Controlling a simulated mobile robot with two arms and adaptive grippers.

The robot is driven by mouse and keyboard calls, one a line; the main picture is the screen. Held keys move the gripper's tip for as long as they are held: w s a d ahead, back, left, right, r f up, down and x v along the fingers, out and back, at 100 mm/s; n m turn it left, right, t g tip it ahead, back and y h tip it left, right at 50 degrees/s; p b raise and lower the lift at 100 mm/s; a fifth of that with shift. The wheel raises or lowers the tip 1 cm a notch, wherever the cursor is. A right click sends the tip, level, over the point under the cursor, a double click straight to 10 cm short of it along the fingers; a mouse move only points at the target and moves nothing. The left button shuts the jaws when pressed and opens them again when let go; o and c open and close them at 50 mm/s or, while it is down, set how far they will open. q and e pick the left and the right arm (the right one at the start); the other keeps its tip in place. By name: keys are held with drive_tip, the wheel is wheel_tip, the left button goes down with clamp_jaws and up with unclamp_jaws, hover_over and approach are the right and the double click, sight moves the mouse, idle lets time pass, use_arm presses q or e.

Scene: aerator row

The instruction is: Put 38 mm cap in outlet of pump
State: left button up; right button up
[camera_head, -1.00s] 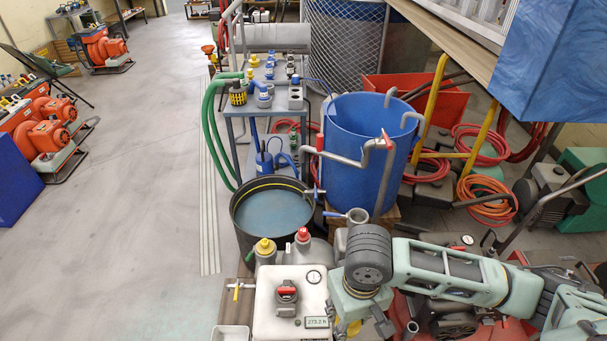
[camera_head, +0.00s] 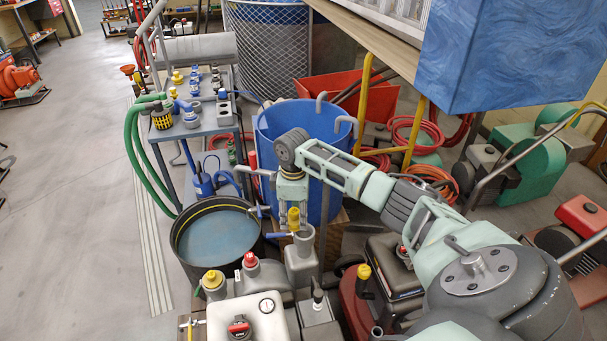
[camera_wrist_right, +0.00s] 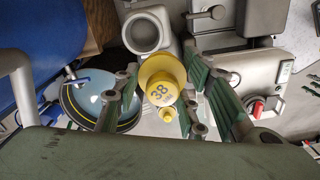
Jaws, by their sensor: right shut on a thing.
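The yellow cap marked 38 (camera_wrist_right: 160,88) is between the green fingers of my right gripper (camera_wrist_right: 163,98), which is shut on it. In the head view the right gripper (camera_head: 292,203) points down with the yellow cap (camera_head: 293,219) at its tip. A grey upright pipe with an open top, seemingly the pump outlet (camera_head: 302,258), stands just below and beside the cap. In the wrist view this round grey opening (camera_wrist_right: 127,23) lies above the cap in the picture, uncovered. The cap looks apart from it. My left gripper is not in view.
A white tank (camera_head: 245,318) stands in front, near a yellow cap (camera_head: 212,280) and a red cap (camera_head: 250,259) on grey necks. A black tub of water (camera_head: 215,240) is at left, a blue barrel (camera_head: 330,130) behind. A blue-handled valve (camera_head: 283,234) sits beside the outlet.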

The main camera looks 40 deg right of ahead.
drive_tip(key=shift+n, duration=0.8)
drive_tip(key=d+f+b, duration=0.1)
drive_tip(key=b, duration=0.1)
drive_tip(key=d+f+b, duration=0.1)
drive_tip(key=f, duration=0.1)
drive_tip(key=d+f+b, duration=0.2)
drive_tip(key=shift+w+d+f+b, duration=0.1)
drive_tip(key=shift+w+f+b, duration=0.1)
drive_tip(key=shift+w+b, duration=0.15)
use_arm(q)
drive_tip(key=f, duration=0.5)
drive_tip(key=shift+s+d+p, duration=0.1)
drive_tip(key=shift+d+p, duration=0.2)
drive_tip(key=shift+p, duration=0.1)
use_arm(e)
drive_tip(key=shift+r, duration=0.35)
use_arm(q)
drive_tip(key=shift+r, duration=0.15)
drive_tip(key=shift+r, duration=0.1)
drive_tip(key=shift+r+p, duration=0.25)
drive_tip(key=shift+p, duration=0.2)
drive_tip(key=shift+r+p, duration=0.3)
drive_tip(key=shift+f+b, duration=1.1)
use_arm(e)
drive_tip(key=shift+f, duration=2)
